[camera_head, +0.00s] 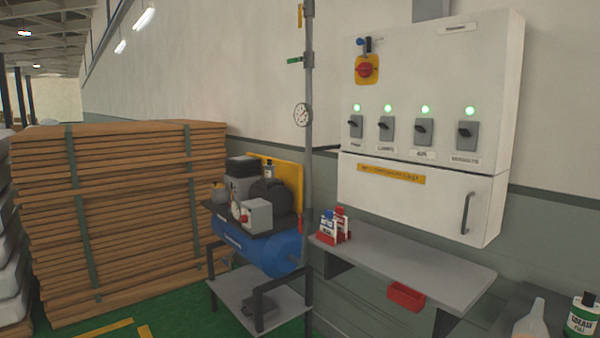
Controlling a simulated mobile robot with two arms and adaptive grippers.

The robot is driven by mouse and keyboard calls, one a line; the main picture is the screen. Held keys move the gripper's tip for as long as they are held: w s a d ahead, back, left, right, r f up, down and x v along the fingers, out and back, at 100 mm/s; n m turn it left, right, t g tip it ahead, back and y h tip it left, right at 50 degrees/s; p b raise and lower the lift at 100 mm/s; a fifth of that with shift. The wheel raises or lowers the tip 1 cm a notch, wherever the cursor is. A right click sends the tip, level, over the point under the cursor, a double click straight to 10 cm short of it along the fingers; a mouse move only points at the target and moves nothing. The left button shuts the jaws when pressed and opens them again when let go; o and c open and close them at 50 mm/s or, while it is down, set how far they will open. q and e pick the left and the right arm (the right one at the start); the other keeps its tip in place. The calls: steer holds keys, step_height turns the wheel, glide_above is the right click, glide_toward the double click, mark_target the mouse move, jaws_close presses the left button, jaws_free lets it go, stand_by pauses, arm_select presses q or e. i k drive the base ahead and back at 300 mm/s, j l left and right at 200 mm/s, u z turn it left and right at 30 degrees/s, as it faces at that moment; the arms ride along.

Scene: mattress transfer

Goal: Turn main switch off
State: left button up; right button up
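A light grey electrical cabinet (430,60) hangs on the wall at the right. A red rotary switch (367,69) on a yellow plate sits at its upper left, with a small blue item, possibly a padlock, (367,45) just above it. Below is a row of black-handled switches on grey plates, the leftmost (355,126) and rightmost (467,135) among them. Each has a lit green lamp above it, such as the leftmost lamp (357,107). Their labels are too small to read surely. Neither of my grippers is in view.
A grey shelf (430,262) juts out below the cabinet, with small red and white items (334,226) at its left end and a red bin (405,296) beneath. A blue compressor (240,238) stands left of it. Stacked boards (120,210) fill the left. Bottles (581,316) stand lower right.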

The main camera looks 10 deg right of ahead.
mark_target(365, 69)
steer(key=i+j, duration=0.1)
steer(key=i, duration=0.9)
